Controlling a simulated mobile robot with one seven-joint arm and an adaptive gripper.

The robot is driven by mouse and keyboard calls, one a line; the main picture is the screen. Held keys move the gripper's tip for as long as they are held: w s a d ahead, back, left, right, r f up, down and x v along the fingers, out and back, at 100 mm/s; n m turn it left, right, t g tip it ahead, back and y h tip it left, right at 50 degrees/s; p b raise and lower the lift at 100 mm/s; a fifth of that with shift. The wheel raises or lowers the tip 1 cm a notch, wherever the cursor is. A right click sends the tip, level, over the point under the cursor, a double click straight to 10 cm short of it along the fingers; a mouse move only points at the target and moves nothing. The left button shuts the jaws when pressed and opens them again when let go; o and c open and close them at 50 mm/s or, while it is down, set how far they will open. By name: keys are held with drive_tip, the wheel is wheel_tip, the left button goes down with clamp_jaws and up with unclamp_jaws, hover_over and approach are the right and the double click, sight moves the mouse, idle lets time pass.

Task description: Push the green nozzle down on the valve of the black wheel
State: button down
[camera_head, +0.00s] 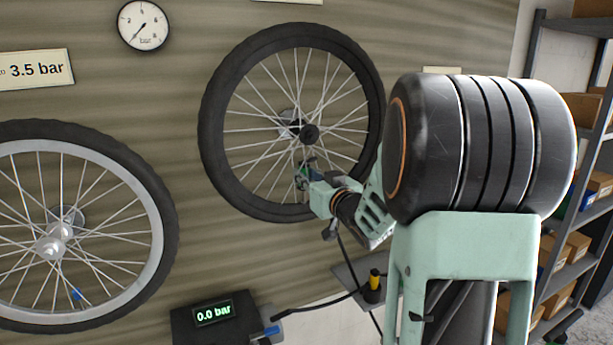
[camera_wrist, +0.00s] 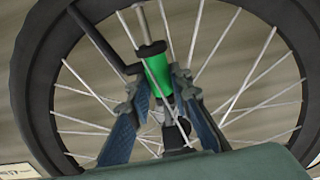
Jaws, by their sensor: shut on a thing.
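The black wheel (camera_head: 213,125), with a black rim, tyre and hub, hangs on the panel in the middle of the head view. Its tyre (camera_wrist: 30,100) arcs around the wrist view. My gripper (camera_head: 303,178) is at the lower part of this wheel, inside the rim. In the wrist view its two blue-padded fingers (camera_wrist: 160,95) are shut on the green nozzle (camera_wrist: 159,74). The nozzle has a black collar, and a grey stem-like part (camera_wrist: 140,18) lines up beyond it towards the rim. I cannot tell how far the nozzle sits over the valve.
A silver-rimmed wheel (camera_head: 152,240) with a blue piece near its rim hangs at left. A box (camera_head: 190,325) reads 0.0 bar, with a black hose beside it. A yellow-and-black piece (camera_head: 374,281) stands nearby. A round gauge (camera_head: 143,26) is above. Shelves (camera_head: 590,150) stand at right.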

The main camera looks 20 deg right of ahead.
drive_tip(key=shift+f+b, duration=0.35)
idle(0.3)
drive_tip(key=c, duration=1.7)
unclamp_jaws()
drive_tip(key=shift+o, duration=0.6)
drive_tip(key=s, duration=1)
drive_tip(key=shift+d+r, duration=0.15)
drive_tip(key=shift+r, duration=0.05)
